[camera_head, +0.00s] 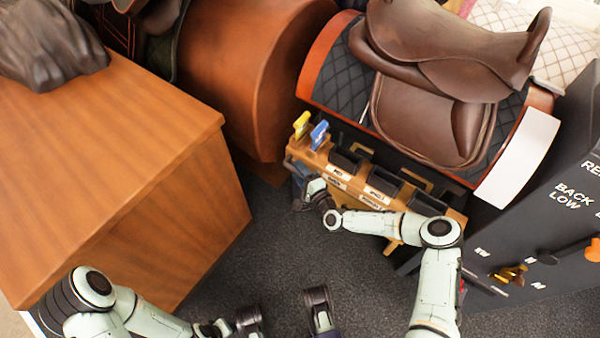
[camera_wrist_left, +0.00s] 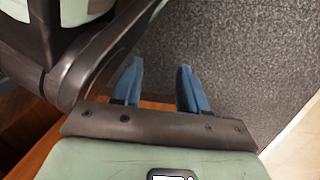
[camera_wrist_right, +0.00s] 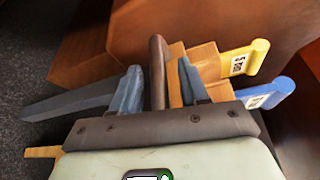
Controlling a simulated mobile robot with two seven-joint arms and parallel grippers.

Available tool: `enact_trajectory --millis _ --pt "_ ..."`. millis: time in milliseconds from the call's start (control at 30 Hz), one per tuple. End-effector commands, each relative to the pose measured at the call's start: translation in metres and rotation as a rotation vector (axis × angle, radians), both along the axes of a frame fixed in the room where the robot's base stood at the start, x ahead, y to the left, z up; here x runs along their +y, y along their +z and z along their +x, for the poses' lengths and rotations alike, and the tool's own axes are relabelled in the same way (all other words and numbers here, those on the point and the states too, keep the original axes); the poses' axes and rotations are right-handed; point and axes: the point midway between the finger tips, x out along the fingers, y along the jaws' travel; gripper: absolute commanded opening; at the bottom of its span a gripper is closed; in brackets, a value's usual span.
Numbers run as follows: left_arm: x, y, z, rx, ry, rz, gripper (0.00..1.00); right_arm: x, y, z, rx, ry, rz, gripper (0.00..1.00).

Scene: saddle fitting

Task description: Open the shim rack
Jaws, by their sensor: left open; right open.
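The shim rack (camera_head: 350,185) is a wooden block with black bins and white labels, standing below the saddle in the head view. A yellow tag (camera_head: 301,124) and a blue tag (camera_head: 319,135) stick up at its left end. My right gripper (camera_head: 299,178) is at that left end. In the right wrist view its open fingers (camera_wrist_right: 160,88) are on either side of a dark upright bar (camera_wrist_right: 157,70) at the rack; I cannot tell whether they touch it. My left gripper (camera_wrist_left: 161,88) is open and empty over the carpet, away from the rack.
A brown saddle (camera_head: 440,75) on a padded stand is behind the rack. A wooden cabinet (camera_head: 110,170) stands at left and a dark lettered panel (camera_head: 540,215) at right. Grey carpet (camera_head: 280,255) lies free in front of the rack.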

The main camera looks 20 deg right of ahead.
Motion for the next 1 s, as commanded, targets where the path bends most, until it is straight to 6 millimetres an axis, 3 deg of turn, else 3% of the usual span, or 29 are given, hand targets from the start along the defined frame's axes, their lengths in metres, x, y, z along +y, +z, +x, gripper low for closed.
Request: enact_trajectory --millis 33,167,200,467,800,1000 --pt "0.000 0.000 0.000 0.000 0.000 0.000 0.43 0.000 0.000 0.000 0.000 0.000 0.000 0.44" --pt "0.000 0.000 0.000 0.000 0.000 0.000 0.43 0.000 0.000 0.000 0.000 0.000 0.000 0.02" --pt "0.000 0.000 0.000 0.000 0.000 0.000 0.43 0.000 0.000 0.000 0.000 0.000 0.000 0.00" --pt "-0.001 0.006 0.006 -0.019 -0.002 0.001 0.43 0.008 0.001 -0.006 0.000 0.003 0.002 0.00" --pt "-0.006 0.039 0.044 -0.149 -0.009 0.009 0.43 0.056 0.001 -0.043 0.002 0.006 0.004 0.00" --pt "-0.010 0.054 0.057 -0.195 -0.014 0.007 0.43 0.083 0.001 -0.064 0.002 0.006 0.003 0.00"
